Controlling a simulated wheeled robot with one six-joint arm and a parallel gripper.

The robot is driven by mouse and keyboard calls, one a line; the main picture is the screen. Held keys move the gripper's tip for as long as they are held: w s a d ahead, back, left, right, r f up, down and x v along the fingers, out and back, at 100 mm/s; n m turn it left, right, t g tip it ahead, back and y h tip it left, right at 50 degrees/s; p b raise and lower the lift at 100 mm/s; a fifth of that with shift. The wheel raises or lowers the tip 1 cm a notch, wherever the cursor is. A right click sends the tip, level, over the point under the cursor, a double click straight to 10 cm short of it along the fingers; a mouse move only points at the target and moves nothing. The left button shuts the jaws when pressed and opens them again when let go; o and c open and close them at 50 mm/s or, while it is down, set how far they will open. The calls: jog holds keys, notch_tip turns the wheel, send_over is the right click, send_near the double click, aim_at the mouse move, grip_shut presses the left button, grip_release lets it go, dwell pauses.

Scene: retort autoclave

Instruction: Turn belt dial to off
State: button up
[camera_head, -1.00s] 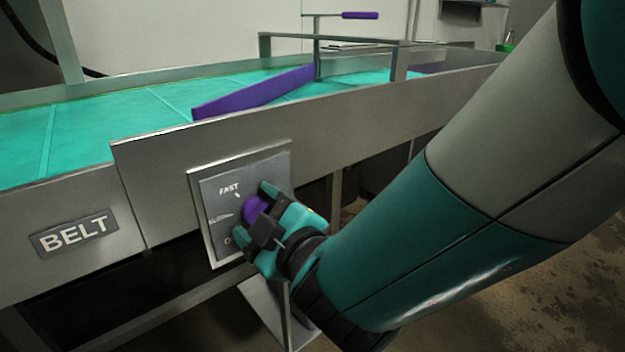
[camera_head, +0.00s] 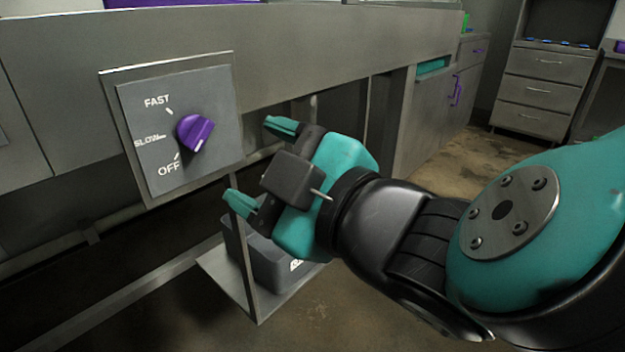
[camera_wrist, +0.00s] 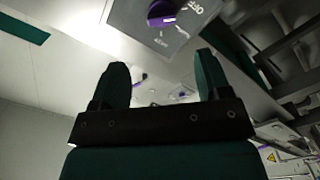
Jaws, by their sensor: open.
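The belt dial is a purple knob (camera_head: 195,133) on a grey plate (camera_head: 135,110) marked FAST, SLOW and OFF from top to bottom. Its white pointer mark is on its lower side and faces down-left, roughly toward the OFF label (camera_head: 168,168). The knob also shows at the top of the wrist view (camera_wrist: 160,12), partly cut by the frame edge. My gripper (camera_head: 250,160) is open and empty, to the right of the dial and apart from it. Its teal fingers point toward the plate's right side, and nothing is between them in the wrist view (camera_wrist: 158,75).
The grey conveyor side panel (camera_head: 310,60) runs behind the plate. Below it are frame legs and a dark box (camera_head: 275,262) on a floor plate. A drawer cabinet (camera_head: 540,85) stands at the back right. Open floor lies between.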

jog(key=shift+b+v, duration=2.6)
jog(key=shift+b, duration=0.05)
jog(key=w+d+f+m+g+h, duration=0.2)
jog(key=d+f+m+g+h, duration=0.55)
jog(key=d+f, duration=0.5)
jog(key=s+d+f+m+g+h, duration=0.2)
jog(key=s+d+f+m+g, duration=0.1)
jog(key=s+m+g, duration=0.15)
notch_tip(320, 180, up, 35)
jog(key=s+p, duration=0.1)
jog(key=p, duration=3.4)
jog(key=shift+s+d, duration=0.3)
jog(key=shift+d, duration=0.1)
